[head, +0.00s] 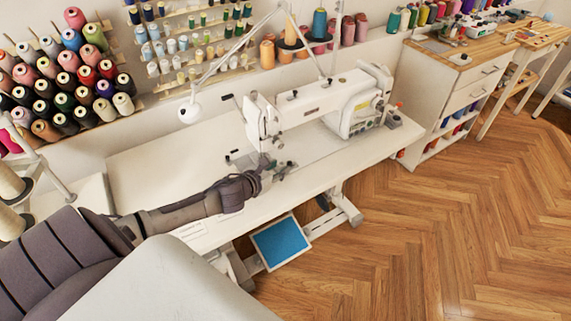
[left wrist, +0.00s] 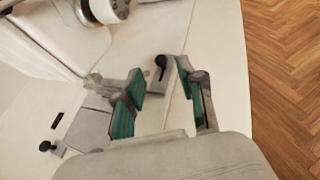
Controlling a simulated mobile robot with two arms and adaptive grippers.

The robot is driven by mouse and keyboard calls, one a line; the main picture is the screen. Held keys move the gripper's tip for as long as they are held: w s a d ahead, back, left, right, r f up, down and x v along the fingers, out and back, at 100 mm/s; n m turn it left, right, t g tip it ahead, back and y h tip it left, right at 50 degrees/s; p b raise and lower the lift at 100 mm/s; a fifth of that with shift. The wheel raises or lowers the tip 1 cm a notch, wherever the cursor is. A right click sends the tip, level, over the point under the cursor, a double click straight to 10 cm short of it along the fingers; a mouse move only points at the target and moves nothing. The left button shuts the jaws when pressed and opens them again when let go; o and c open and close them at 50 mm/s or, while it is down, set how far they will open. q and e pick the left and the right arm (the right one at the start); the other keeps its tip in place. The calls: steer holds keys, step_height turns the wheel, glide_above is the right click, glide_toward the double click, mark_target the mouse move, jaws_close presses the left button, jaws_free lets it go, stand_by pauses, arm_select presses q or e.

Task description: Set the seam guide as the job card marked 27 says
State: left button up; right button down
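The white sewing machine (head: 320,100) stands on a pale worktable (head: 150,165) in the head view. My left gripper (head: 260,174) reaches in from the left and is low over the table near the needle end. In the left wrist view my left gripper (left wrist: 160,85) is open, with green finger pads apart. A small grey metal piece with a black knob (left wrist: 160,66), apparently the seam guide, shows between and just beyond the fingertips. I cannot tell whether they touch it. A white card (head: 190,231) lies near the table's front edge; its print is too small to read. My right gripper is out of view.
Thread racks (head: 65,75) line the wall behind. A white lamp (head: 190,112) on a jointed arm hangs left of the machine. A blue pedal (head: 282,242) is below the table. A wooden-topped cabinet (head: 460,75) stands at right. The floor to the right is clear.

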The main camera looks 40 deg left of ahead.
mark_target(289, 163)
arm_select(q)
steer(key=shift+x, duration=2.35)
steer(key=shift+s, duration=0.1)
jaws_close()
